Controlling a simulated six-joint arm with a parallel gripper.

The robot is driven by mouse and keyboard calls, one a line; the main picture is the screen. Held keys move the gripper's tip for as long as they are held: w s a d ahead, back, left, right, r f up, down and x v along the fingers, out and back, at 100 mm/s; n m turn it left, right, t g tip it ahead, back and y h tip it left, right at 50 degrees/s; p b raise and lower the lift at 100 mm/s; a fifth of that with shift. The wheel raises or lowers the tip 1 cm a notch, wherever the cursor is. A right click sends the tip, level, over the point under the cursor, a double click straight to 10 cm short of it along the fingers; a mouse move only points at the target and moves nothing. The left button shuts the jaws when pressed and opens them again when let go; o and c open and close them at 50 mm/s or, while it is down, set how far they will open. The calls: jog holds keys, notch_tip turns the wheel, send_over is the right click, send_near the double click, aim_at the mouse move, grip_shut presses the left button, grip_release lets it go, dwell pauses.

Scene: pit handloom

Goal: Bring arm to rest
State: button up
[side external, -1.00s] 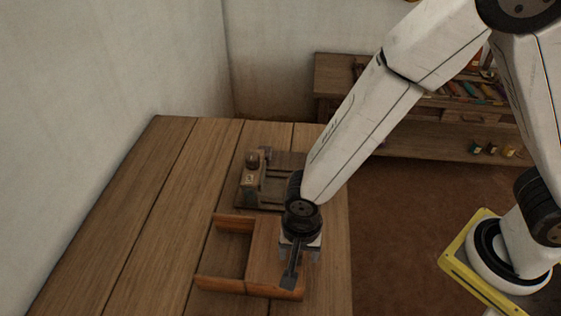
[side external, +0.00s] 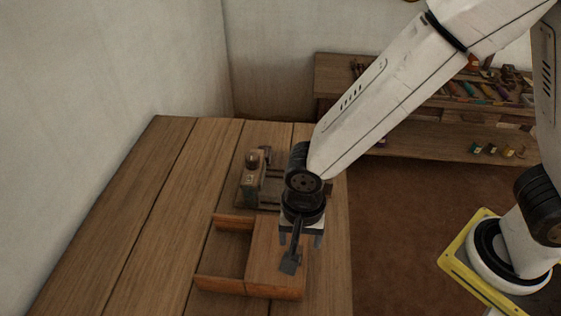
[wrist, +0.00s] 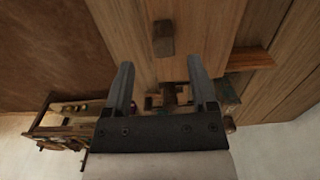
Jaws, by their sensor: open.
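My gripper (side external: 301,242) hangs over the right part of a wooden box on the bench, beside the bench's right edge. Its two grey fingers are apart in the wrist view (wrist: 160,65), with nothing held between them. The wooden box (side external: 262,282) has an open-topped section on its left and a flat covered section on its right. In the wrist view a small wooden block (wrist: 163,38) shows on a flat board ahead of the fingertips. My arm reaches down from the upper right. The gap between the fingers and box is hard to judge.
A wooden device with a round knob (side external: 254,160) stands behind the box, partly hidden by my arm. The bench (side external: 150,210) is clear on the left, up to a pale wall. A low shelf (side external: 420,140) with colored items stands at the back right.

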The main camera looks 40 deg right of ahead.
jog(key=shift+r, duration=0.5)
jog(key=d+r+n+t, duration=0.1)
jog(key=d+n, duration=0.3)
jog(key=d, duration=0.7)
jog(key=w+d+r+n+t, duration=0.1)
jog(key=d+n, duration=0.4)
jog(key=d, duration=0.6)
jog(key=shift+w+r+t, duration=0.25)
jog(key=shift+r+t, duration=0.05)
jog(key=shift+r, duration=0.6)
jog(key=shift+o, duration=0.2)
dwell(0.4)
